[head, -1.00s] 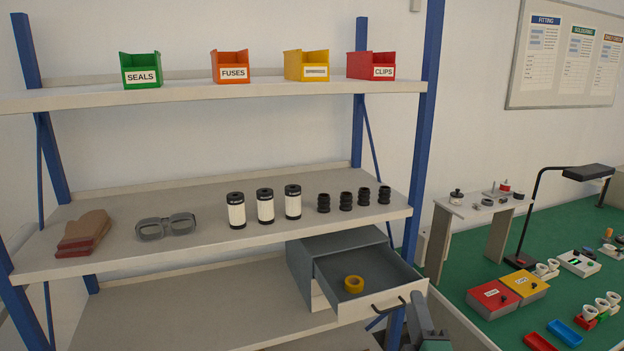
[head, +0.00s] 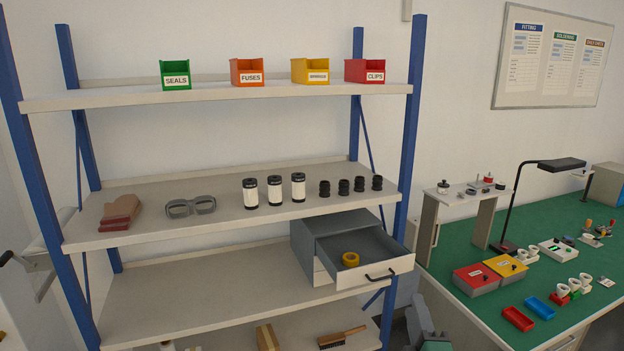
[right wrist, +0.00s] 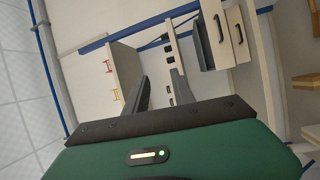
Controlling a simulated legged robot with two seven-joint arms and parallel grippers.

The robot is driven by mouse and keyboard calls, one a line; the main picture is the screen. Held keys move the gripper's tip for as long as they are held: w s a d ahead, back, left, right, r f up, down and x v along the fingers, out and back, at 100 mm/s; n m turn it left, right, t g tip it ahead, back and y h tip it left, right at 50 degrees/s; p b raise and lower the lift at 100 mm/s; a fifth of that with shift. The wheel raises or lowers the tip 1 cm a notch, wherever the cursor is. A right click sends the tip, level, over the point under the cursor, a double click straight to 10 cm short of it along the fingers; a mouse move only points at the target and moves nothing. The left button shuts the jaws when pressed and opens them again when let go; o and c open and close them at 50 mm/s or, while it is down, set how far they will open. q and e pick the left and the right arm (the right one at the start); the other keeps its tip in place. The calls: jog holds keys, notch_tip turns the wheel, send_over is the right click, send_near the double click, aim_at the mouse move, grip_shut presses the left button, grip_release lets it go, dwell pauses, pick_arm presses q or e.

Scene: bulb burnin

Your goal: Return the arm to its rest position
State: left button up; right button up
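My right gripper (head: 419,318) shows at the bottom of the head view, below and to the right of the open drawer (head: 365,272), apart from its handle. In the right wrist view its two dark fingers (right wrist: 160,92) stand apart with nothing between them, so it is open and empty. The drawer is pulled out of a grey cabinet (head: 320,224) on the shelf rack, and a yellow ring (head: 351,259) lies in it. My left gripper is not in view.
The rack's blue post (head: 408,130) stands close to my right gripper. A green-topped workbench (head: 455,247) with a red bin (head: 518,319) and a lamp (head: 510,215) is at the right. A brush (head: 343,338) lies on the lowest visible shelf.

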notch_tip(320, 180, down, 13)
jog(key=d+m+g+b, duration=0.2)
jog(key=m+g+b, duration=0.1)
jog(key=m+g, duration=0.15)
jog(key=s+a+f+m+g+y+b, duration=0.1)
jog(key=s+a+f+m+g+b, duration=0.2)
jog(key=s+f+m+g+b, duration=0.5)
jog(key=s+f+m+g, duration=0.3)
jog(key=s+f+g, duration=0.1)
jog(key=s+f, duration=0.9)
jog(key=shift+s+f+m, duration=0.15)
jog(key=shift+s+m, duration=0.2)
jog(key=shift+s, duration=0.8)
